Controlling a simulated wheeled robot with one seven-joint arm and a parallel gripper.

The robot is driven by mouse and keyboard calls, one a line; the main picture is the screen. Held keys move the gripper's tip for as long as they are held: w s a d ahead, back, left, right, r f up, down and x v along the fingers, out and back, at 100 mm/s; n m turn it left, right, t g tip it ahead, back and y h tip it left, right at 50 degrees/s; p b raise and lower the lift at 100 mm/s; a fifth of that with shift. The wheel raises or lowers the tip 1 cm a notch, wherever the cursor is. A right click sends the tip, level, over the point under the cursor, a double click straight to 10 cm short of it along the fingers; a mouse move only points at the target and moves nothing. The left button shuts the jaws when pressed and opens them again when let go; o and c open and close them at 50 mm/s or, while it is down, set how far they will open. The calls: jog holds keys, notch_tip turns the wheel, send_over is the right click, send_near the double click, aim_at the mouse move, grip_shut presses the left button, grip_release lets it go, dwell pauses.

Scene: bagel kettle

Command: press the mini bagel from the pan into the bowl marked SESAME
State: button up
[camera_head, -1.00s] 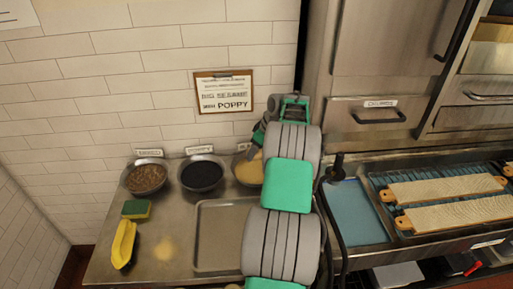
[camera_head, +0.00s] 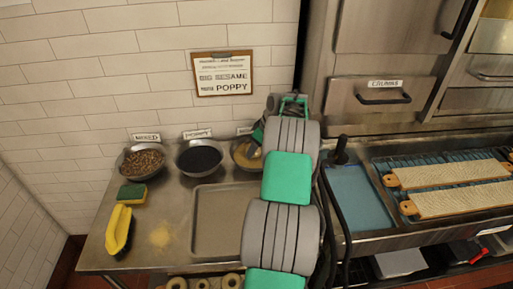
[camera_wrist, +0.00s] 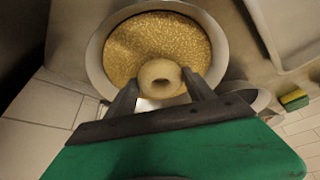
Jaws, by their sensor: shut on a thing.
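My gripper (camera_wrist: 161,88) is shut on a small pale bagel (camera_wrist: 160,76), one finger on each side. In the wrist view the bagel is over the near part of a metal bowl of golden sesame-like seeds (camera_wrist: 150,45); I cannot tell if it touches them. In the head view my gripper (camera_head: 257,139) is at this bowl (camera_head: 240,160), rightmost of three, and my arm hides part of the bowl and most of its label. The bagel is not visible there. The grey pan (camera_head: 208,225) in front looks empty where it shows.
A bowl of black seeds (camera_head: 199,158) and a bowl of mixed seeds (camera_head: 142,163) stand to the left. A sponge (camera_head: 132,193) and yellow-handled brush (camera_head: 118,230) lie at the counter's left. Several bagels (camera_head: 202,284) sit below the counter.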

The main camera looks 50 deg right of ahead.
jog(key=shift+f+b, duration=0.35)
jog(key=shift+f, duration=0.05)
dwell(0.4)
dwell(0.8)
notch_tip(320, 180, up, 10)
jog(key=p, duration=0.6)
dwell(0.6)
